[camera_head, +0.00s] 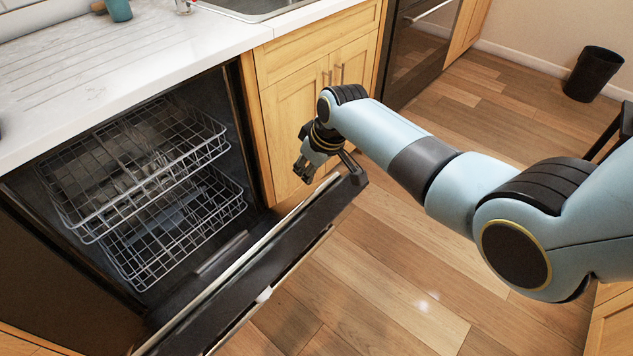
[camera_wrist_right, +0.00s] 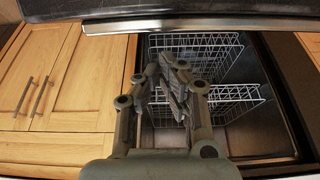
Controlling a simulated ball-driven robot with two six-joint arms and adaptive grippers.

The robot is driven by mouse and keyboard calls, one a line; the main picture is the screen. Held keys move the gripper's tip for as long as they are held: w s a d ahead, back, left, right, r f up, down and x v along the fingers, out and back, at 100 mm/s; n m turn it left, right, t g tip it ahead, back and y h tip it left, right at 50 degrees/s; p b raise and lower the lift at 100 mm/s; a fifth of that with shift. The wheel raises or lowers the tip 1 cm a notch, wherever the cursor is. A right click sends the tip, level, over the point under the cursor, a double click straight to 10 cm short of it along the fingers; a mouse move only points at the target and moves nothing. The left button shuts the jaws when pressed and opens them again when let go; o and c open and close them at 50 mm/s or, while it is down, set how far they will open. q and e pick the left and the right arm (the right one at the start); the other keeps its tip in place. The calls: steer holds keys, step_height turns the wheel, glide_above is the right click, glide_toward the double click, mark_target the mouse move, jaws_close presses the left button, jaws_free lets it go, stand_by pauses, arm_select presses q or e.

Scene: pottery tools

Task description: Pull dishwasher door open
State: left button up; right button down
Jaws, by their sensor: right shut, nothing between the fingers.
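The dishwasher door (camera_head: 290,240) is open, tilted down and out from the cavity, with its dark inner face showing in the head view. Its edge (camera_wrist_right: 180,22) crosses the top of the right wrist view. My right gripper (camera_head: 304,174) is at the upper right end of the door, on the inner side, near its top edge. Its fingers (camera_wrist_right: 173,62) are shut with nothing between them. I cannot tell whether they touch the door. My left gripper is not in view.
Two wire racks, an upper (camera_head: 140,165) and a lower (camera_head: 180,235), sit inside the dishwasher. A wooden cabinet (camera_head: 290,110) stands beside it, under a white counter (camera_head: 90,70). The wooden floor (camera_head: 400,290) is clear right of the door. A dark bin (camera_head: 594,74) stands far right.

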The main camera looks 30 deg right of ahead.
steer(key=shift+s+d+f, duration=0.25)
steer(key=shift+s+f, duration=0.05)
steer(key=shift+s, duration=0.25)
steer(key=shift+s+d+f, duration=0.2)
steer(key=shift+s+f, duration=0.05)
steer(key=shift+s, duration=0.25)
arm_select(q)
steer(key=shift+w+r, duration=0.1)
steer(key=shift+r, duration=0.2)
arm_select(e)
steer(key=shift+f, duration=0.1)
steer(key=shift+s, duration=0.15)
